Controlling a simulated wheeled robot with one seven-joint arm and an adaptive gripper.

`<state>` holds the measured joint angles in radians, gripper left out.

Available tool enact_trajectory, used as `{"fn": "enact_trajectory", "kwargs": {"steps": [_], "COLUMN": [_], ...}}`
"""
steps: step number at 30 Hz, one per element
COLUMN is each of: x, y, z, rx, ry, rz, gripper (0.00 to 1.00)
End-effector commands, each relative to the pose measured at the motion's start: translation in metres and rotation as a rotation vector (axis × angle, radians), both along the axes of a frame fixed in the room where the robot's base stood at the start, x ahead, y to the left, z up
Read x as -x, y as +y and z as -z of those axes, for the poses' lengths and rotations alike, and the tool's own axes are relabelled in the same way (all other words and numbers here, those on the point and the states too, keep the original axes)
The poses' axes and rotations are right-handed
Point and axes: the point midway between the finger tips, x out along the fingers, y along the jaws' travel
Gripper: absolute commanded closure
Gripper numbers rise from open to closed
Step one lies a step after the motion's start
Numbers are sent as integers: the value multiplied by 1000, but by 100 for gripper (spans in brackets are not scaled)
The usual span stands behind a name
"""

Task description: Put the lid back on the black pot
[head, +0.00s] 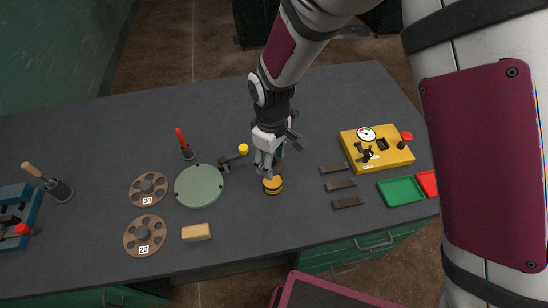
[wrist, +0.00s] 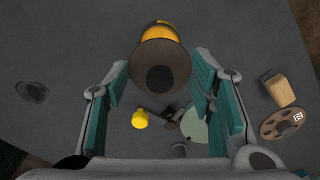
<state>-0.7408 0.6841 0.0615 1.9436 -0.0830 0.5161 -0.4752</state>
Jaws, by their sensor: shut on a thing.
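The black pot (head: 272,186) with a yellow band stands on the dark bench, and it shows in part at the top of the wrist view (wrist: 165,27). My gripper (head: 268,165) is just above and behind the pot, pointing down. It is shut on a brown round lid (wrist: 160,68) with a darker round middle, also visible in part beside the fingers in the head view (head: 279,166). In the wrist view the lid covers much of the pot. Whether the lid touches the pot cannot be told.
A lever with a yellow knob (head: 243,150) and a pale green disc (head: 199,186) lie left of my gripper. A tan block (head: 196,232) and numbered wheels are farther left. Dark bars (head: 341,184), a yellow gauge box (head: 376,149) and a green tray (head: 401,191) are right.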

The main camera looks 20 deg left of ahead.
Motion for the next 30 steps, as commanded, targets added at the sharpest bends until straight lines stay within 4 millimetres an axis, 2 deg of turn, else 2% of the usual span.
{"fn": "enact_trajectory", "kwargs": {"steps": [15,21,30], "x": [-1,-1,0], "y": [-1,0,0], "z": [46,55,58], "rx": [1,0,0], "ry": [0,0,0], "rz": [1,1,1], "gripper": [69,69,69]}}
